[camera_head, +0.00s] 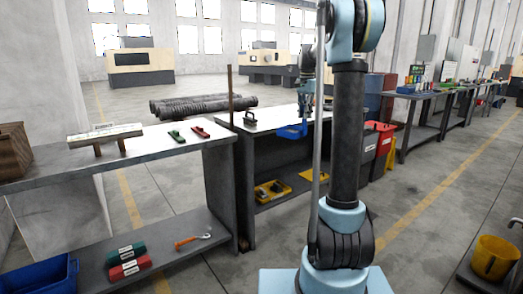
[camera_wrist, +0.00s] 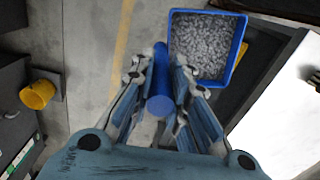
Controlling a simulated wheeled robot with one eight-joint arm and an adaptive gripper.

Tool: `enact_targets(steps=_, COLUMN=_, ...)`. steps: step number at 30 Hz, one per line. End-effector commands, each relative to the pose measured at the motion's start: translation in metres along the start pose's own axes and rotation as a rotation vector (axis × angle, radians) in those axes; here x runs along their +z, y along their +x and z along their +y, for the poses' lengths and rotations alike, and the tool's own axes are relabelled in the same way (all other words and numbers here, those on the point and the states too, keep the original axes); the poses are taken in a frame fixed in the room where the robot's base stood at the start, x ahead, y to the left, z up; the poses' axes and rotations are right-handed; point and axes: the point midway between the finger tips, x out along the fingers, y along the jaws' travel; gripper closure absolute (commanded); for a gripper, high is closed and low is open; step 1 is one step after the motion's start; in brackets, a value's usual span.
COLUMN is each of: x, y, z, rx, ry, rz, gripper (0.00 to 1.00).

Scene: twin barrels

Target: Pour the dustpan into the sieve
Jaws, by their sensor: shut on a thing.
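The blue dustpan (camera_wrist: 239,52) is full of grey bits in the wrist view, and its pan lies ahead of my fingers. My gripper (camera_wrist: 163,80) is shut on its blue handle (camera_wrist: 160,104). In the head view the dustpan (camera_head: 292,132) hangs under my gripper (camera_head: 304,98) at the workbench's near edge, partly behind my arm. I cannot make out a sieve for sure. A yellow bucket-like vessel (camera_head: 494,259) stands at the lower right; a yellow vessel also shows at the wrist view's left (camera_wrist: 38,94).
A workbench (camera_head: 270,122) stands behind the dustpan, with a yellow tray (camera_head: 272,190) on its lower shelf. A red bin (camera_head: 384,148) stands right of my arm. At left, a table (camera_head: 150,148) holds small tools; a blue crate (camera_head: 40,278) is below.

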Motion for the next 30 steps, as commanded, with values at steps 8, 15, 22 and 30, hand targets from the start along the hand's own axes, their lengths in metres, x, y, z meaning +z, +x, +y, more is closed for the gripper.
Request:
enact_targets(steps=8, x=-0.017, y=0.094, z=-0.027, rx=-0.001, ry=-0.251, rz=0.001, gripper=1.0)
enact_targets(steps=15, x=-0.021, y=0.168, z=-0.04, rx=-0.001, ry=-0.46, rz=0.002, gripper=1.0)
enact_targets(steps=22, x=-0.021, y=0.204, z=-0.044, rx=-0.001, ry=-0.563, rz=0.002, gripper=1.0)
enact_targets(steps=30, x=-0.017, y=0.244, z=-0.038, rx=-0.001, ry=-0.619, rz=0.002, gripper=1.0)
